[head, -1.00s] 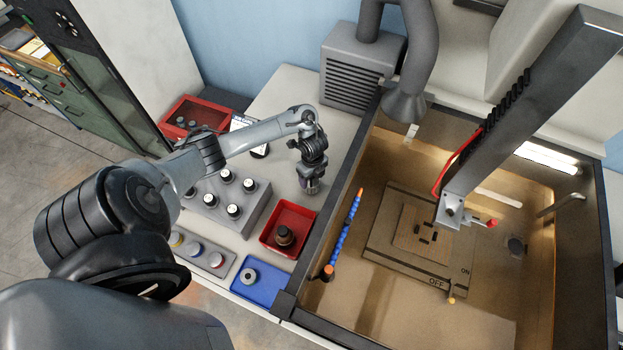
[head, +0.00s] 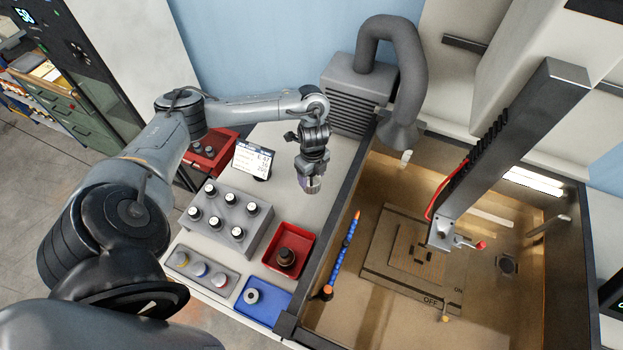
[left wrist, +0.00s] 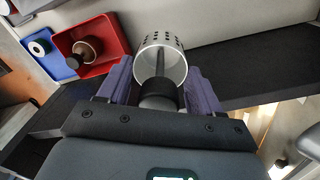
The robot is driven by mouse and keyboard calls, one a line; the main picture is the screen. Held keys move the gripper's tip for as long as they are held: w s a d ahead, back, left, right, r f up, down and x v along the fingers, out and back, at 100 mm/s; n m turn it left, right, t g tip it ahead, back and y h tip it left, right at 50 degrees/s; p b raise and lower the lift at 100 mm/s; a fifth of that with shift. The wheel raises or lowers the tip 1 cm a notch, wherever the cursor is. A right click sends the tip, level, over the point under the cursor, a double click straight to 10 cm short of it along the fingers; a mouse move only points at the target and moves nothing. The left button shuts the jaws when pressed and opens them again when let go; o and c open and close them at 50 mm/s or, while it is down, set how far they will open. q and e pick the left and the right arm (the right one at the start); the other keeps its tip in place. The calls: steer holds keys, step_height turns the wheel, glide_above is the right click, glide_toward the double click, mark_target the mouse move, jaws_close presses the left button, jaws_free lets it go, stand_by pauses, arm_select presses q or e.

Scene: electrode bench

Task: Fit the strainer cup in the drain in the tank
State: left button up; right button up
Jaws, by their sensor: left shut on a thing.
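My left gripper (head: 311,187) is over the bench close to the tank's left wall, pointing down. In the left wrist view its purple fingers (left wrist: 165,88) are shut on the strainer cup (left wrist: 165,50), a silvery perforated cup with a central stem and black knob. In the head view the cup is small and mostly hidden at the fingertips. The tank (head: 400,340) is a wide, tan-lit basin on the right. The drain (head: 507,264) is a dark round spot in its floor, right of the plate, well away from the gripper. My right gripper is not in view.
The tank's dark rim (head: 335,215) stands between gripper and drain. A metal column (head: 515,140) with a red cable reaches down over the plate (head: 405,262). A grey hose (head: 405,90) hangs at the back. A red tray (head: 288,252) and blue tray (head: 262,298) sit left of the rim.

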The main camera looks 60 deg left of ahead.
arm_select(q)
step_height(320, 180, up, 7)
steer(key=shift+w+f, duration=0.1)
steer(key=shift+r, duration=0.7)
